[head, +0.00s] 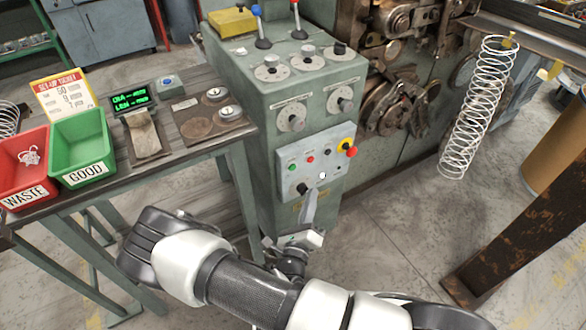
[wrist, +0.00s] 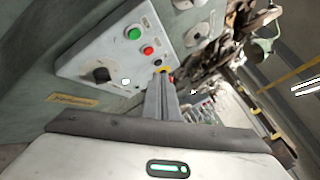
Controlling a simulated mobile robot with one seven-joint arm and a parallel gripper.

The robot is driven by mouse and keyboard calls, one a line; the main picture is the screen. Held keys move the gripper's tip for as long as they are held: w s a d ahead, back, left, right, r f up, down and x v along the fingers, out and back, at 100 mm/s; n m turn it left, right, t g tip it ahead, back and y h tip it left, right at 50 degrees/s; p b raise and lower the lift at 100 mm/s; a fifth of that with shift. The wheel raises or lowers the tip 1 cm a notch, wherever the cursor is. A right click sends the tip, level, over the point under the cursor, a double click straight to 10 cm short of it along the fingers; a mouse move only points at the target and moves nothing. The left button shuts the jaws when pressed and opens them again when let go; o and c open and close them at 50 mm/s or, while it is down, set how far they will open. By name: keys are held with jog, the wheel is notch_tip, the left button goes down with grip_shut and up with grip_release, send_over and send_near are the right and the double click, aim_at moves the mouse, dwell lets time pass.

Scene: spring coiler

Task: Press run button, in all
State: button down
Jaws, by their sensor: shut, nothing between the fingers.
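The control panel (head: 333,166) is a light grey plate on the front of the green machine cabinet. It bears a green button (head: 292,167), a red button (head: 310,159), a small white button (head: 322,175) and a black knob (head: 302,189). Labels are too small to read, so I cannot tell which is the run button. The wrist view also shows the green button (wrist: 133,33), red button (wrist: 148,50) and white button (wrist: 126,82). My gripper (head: 312,193) is shut and empty, its fingers in front of the panel's lower part. Contact cannot be told.
A red-and-yellow emergency stop (head: 347,148) sits at the panel's right end, partly behind my fingers in the wrist view. A bench (head: 190,158) with a red bin (head: 25,170) and green bin (head: 82,150) stands left. A large spring (head: 478,105) hangs right. Floor is clear right of the cabinet.

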aim_at(292, 167)
jog(key=w+a+b, duration=0.1)
jog(key=w+a, duration=0.3)
jog(key=w, duration=0.2)
jog(key=shift+w+b, duration=0.15)
jog(key=shift+b, duration=0.25)
jog(key=shift+a, duration=0.15)
dwell(1.6)
jog(key=shift+w+a, duration=0.2)
jog(key=shift+w, duration=0.15)
